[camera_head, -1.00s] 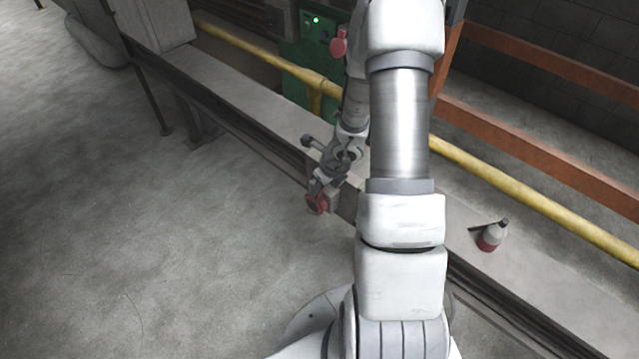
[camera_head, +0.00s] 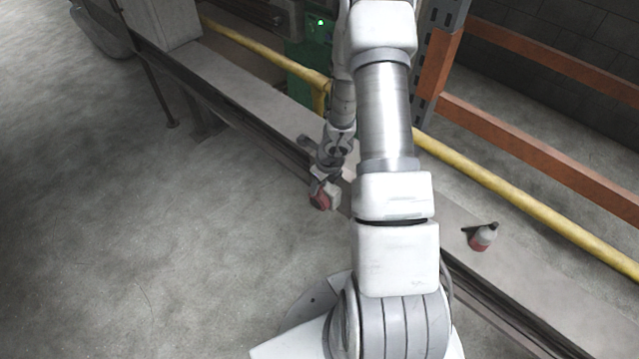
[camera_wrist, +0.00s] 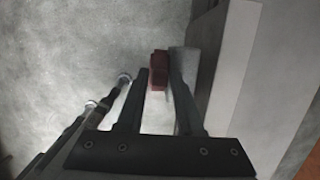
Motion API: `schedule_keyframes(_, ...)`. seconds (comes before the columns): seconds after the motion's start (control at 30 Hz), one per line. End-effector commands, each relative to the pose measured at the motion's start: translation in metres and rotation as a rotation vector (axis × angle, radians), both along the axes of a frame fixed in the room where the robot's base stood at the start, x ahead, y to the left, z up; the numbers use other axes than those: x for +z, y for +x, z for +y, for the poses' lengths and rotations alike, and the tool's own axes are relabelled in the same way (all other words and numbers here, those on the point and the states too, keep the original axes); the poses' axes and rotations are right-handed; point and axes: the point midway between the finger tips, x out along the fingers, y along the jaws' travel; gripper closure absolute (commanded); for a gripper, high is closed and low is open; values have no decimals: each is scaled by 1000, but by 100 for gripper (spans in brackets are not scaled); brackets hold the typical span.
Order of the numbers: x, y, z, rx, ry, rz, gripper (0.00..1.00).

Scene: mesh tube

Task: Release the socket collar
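My gripper (camera_wrist: 159,76) points down over the bare floor beside the ledge. A red block-like piece (camera_wrist: 159,66) sits between its fingertips, against the right finger and very close to the left one. The head view shows the red piece (camera_head: 324,197) at the end of my gripper, left of the ledge edge. It appears held, and I cannot tell for certain whether it is the socket collar. My arm hides part of the ledge.
A yellow pipe (camera_head: 500,183) and orange rails (camera_head: 540,150) lie behind. A green box (camera_head: 309,70) stands at the back. The left floor is clear.

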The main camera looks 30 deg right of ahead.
Motion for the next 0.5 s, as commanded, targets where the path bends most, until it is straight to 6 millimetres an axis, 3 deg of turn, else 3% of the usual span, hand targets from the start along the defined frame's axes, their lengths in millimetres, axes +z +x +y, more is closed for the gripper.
schedule_keyframes(0.1, 0, 0, 0, 0, 0, -1, 45)
schedule_keyframes(0.5, 9, -1, -1, 0, 0, -1, 45)
